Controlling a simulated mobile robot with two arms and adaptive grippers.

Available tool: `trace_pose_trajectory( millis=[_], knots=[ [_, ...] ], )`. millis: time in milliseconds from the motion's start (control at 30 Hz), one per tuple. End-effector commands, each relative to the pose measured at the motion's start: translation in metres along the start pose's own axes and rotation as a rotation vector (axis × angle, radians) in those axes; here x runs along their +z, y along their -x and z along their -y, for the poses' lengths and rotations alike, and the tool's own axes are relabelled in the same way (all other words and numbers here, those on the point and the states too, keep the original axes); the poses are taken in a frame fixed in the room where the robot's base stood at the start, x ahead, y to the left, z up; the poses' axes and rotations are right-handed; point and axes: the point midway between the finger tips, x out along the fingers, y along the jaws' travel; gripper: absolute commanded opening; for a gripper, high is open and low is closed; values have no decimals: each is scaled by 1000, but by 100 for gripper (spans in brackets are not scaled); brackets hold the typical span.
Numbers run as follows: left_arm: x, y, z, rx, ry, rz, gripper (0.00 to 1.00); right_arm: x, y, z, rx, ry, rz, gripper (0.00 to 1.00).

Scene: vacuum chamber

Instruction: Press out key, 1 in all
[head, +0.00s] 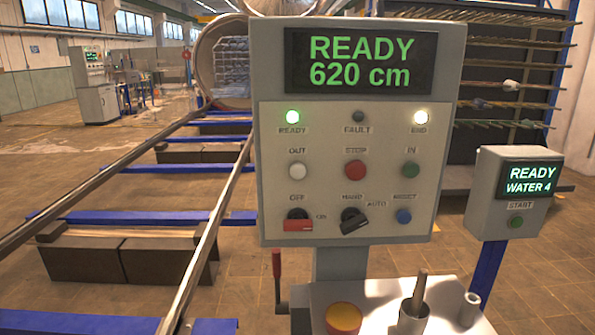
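The control panel (345,220) stands upright at the centre of the head view. Its display (361,62) reads READY 620 cm in green. The white OUT key (297,171) is at the left of the button row, with the red STOP key (355,170) and the green IN key (410,170) to its right. The READY lamp (292,117) and the END lamp (420,117) are lit; the FAULT lamp (358,116) is dark. Neither of my grippers shows in the head view.
Below the keys are a red OFF/ON switch (298,225), a black HAND/AUTO switch (353,220) and a blue RESET key (403,216). A smaller box (483,215) reads READY WATER 4. A shelf (390,290) with cups is in front. Rails (130,172) run left towards the chamber (207,65).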

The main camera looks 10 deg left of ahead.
Motion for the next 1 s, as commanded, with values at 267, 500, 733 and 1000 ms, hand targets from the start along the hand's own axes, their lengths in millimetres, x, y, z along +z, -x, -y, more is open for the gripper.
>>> trace_pose_trajectory(
  millis=[267,500,733,1000],
  knots=[
    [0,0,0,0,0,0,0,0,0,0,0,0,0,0],
    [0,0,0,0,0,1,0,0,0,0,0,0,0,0],
    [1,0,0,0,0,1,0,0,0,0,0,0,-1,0],
    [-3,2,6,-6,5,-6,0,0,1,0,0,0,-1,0]
  ],
)
